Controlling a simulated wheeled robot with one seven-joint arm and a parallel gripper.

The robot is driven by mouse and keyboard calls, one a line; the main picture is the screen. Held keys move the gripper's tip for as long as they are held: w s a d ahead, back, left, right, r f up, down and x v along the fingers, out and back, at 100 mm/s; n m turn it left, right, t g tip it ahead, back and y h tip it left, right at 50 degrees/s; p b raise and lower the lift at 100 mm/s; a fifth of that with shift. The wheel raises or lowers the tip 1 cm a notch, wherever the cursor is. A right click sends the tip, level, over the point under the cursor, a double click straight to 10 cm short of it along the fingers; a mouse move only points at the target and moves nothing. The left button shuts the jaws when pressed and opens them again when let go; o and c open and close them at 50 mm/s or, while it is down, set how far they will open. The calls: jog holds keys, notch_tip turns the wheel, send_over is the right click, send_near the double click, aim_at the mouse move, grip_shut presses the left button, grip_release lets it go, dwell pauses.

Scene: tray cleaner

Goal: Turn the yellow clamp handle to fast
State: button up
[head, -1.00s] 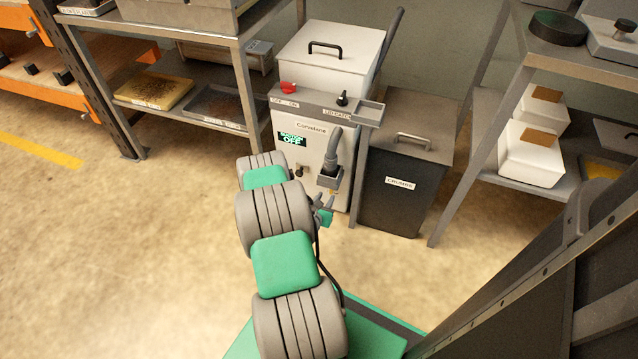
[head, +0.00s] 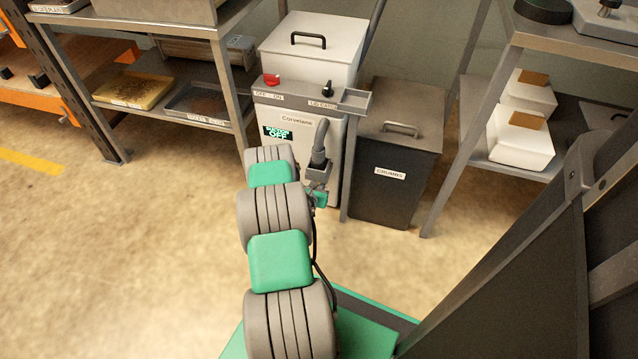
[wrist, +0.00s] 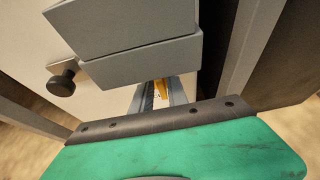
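The yellow clamp handle (wrist: 161,90) shows in the wrist view as a small yellow piece below a grey block (wrist: 140,60). My gripper (wrist: 162,96) has its two fingers apart, one on each side of the yellow piece as seen from the wrist. I cannot tell whether they touch it. In the head view my gripper (head: 318,190) is low at the front of the white machine (head: 335,140), just under the grey hose fitting (head: 319,170). The handle and fingertips are mostly hidden there. The fast marking is not readable in either view.
A dark crumbs bin (head: 392,205) stands right of the machine. A black knob (wrist: 62,84) is left of the grey block. Shelves flank both sides; the floor at left is clear.

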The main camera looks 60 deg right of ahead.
grip_shut()
jog(key=shift+s, duration=0.1)
dwell(0.4)
jog(key=shift+s+d+f+m+t+h+b, duration=0.1)
jog(key=shift+s+f+m+t+h+b, duration=0.3)
jog(key=shift+m+t+b, duration=1.35)
jog(key=shift+s+d+f+m+t+h+b, duration=0.1)
jog(key=shift+s+f+m+t+h+b, duration=0.4)
jog(key=shift+m, duration=2.2)
jog(key=shift+s+d+f+m+t+h+b, duration=0.1)
jog(key=shift+s+f+m+t+h+b, duration=0.25)
jog(key=shift+m+t+b, duration=1.4)
jog(key=shift+w+m+y+p, duration=0.15)
jog(key=shift+m+y+p, duration=0.1)
jog(key=shift+m+p, duration=0.35)
jog(key=shift+o, duration=1.5)
grip_release()
jog(key=shift+a, duration=0.1)
